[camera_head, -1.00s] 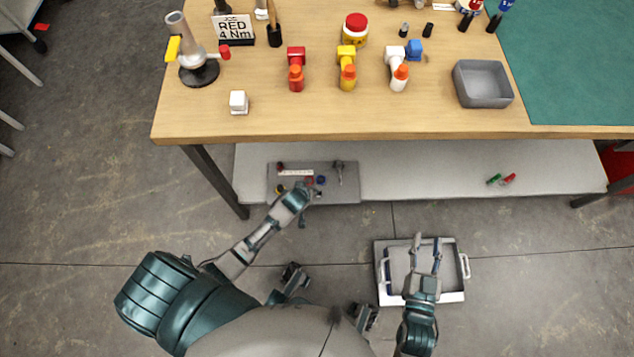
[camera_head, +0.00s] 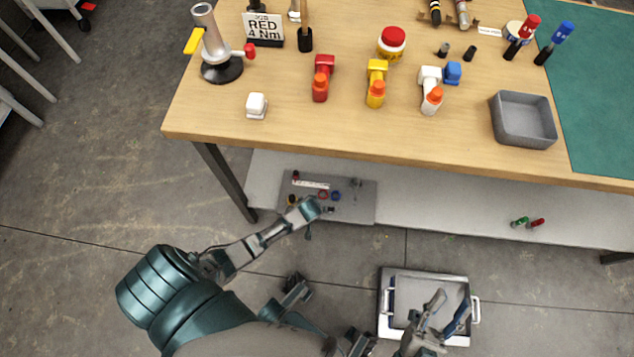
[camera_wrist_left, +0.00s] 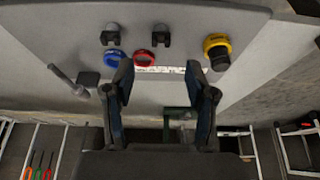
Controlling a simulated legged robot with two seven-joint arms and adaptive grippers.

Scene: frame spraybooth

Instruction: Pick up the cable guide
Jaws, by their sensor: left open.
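A grey board (camera_head: 357,211) lies on the lower shelf and carries several small parts. The left wrist view shows two small dark forked pieces (camera_wrist_left: 160,37), a blue ring (camera_wrist_left: 115,58), a red ring (camera_wrist_left: 145,57), and a yellow ring with a dark piece (camera_wrist_left: 217,48). I cannot tell for sure which part is the cable guide. My left gripper (camera_wrist_left: 159,78) is open and empty, its fingers pointing at the board's near side. My right gripper (camera_head: 452,302) is open over a tray.
The white-handled tray (camera_head: 393,326) is on the floor. The wooden bench (camera_head: 290,125) overhangs the shelf (camera_head: 445,218); its dark leg (camera_head: 226,183) stands left of the board. Green (camera_head: 519,221) and red (camera_head: 537,223) pieces lie farther right on the shelf, with free room between.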

